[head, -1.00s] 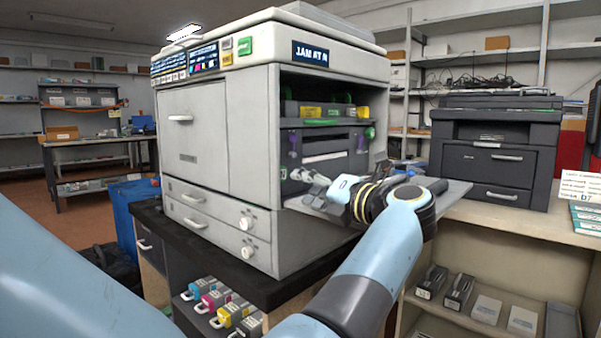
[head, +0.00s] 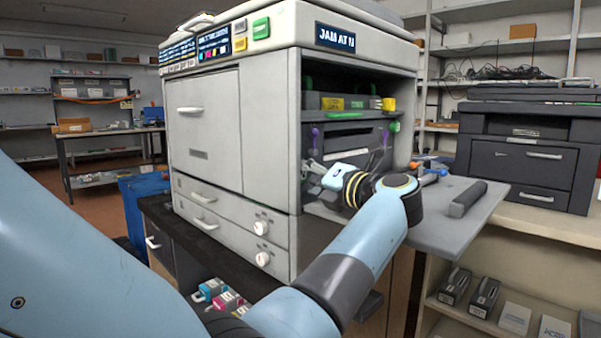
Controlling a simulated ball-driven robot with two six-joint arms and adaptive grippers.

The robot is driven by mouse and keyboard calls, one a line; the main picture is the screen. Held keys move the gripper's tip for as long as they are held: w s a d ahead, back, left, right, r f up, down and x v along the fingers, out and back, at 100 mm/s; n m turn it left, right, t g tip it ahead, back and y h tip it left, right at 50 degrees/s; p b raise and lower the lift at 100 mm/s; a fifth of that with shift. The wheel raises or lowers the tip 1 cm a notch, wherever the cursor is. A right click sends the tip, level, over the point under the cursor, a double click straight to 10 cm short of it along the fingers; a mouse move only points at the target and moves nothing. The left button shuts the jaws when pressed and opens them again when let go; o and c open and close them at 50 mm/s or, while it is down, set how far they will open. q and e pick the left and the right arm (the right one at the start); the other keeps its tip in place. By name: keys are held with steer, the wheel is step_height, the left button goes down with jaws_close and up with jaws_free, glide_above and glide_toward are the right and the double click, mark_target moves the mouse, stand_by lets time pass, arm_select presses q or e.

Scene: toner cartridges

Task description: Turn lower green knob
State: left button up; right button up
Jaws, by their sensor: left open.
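The copier (head: 205,130) stands with its side bay open, showing dark inner units. A round green knob (head: 394,127) sits at the right end of the lower inner unit, below a yellow part (head: 388,104). Green parts (head: 374,88) also show higher in the bay. My left gripper (head: 308,170) is inside the bay's mouth, at the lower left of the inner unit, with its fingers pointing left. It is open and looks empty. It is apart from the round green knob, which is to its right and higher. My wrist hides part of the lower bay. My right gripper is not in view.
A purple lever (head: 315,133) is just above the gripper. The bay's grey door (head: 450,230) lies folded down at the right, under my wrist. White knobs (head: 262,228) are on the copier's lower front. A dark printer (head: 525,150) stands on the right counter.

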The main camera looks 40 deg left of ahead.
arm_select(q)
steer(key=shift+a, duration=0.25)
steer(key=c, duration=0.9)
steer(key=shift+r+m+p, duration=0.25)
steer(key=shift+m+p, duration=0.35)
steer(key=shift+p, duration=0.4)
steer(key=m+p, duration=0.2)
steer(key=shift+p, duration=0.3)
steer(key=shift+m+h+p, duration=0.3)
steer(key=shift+m+p, duration=0.7)
steer(key=shift+f+m+g+p, duration=0.2)
steer(key=shift+m+g+p, duration=0.1)
steer(key=shift+m+p, duration=0.4)
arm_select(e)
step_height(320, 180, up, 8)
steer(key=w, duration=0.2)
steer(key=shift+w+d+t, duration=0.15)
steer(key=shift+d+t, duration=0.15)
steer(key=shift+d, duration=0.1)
